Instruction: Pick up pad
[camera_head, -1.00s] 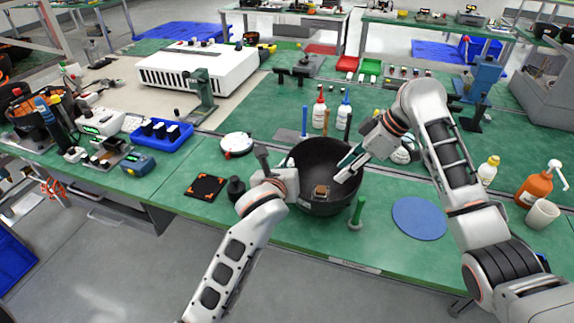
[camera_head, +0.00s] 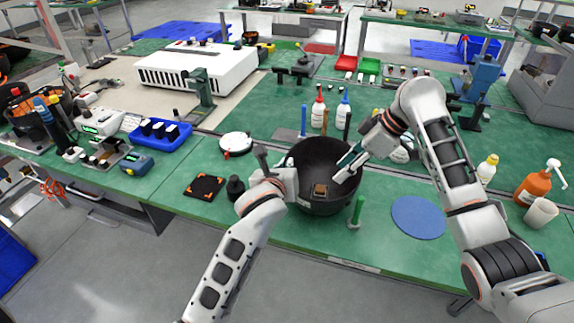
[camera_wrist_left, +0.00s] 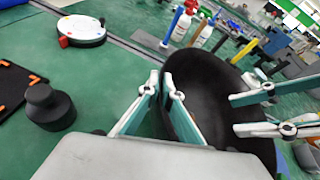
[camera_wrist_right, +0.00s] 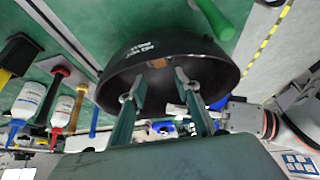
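A black square pad with orange corners (camera_head: 204,186) lies flat on the green bench, left of my left gripper; part of it shows in the left wrist view (camera_wrist_left: 14,84). A round blue pad (camera_head: 418,217) lies on the bench right of a black bowl (camera_head: 322,158). A small brown block (camera_head: 320,190) is in the bowl. My left gripper (camera_wrist_left: 162,82) has its fingers close together at the bowl's left rim, one on each side, and appears shut on it. My right gripper (camera_wrist_right: 158,92) is open and empty over the bowl, its fingers spread in front of the brown block (camera_wrist_right: 160,68).
A dark knob-like weight (camera_head: 236,187) stands between the square pad and the bowl. A green post (camera_head: 356,213) stands in front of the bowl. A white round device (camera_head: 236,144) and bottles (camera_head: 318,112) stand behind. A blue tray (camera_head: 160,134) is at left.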

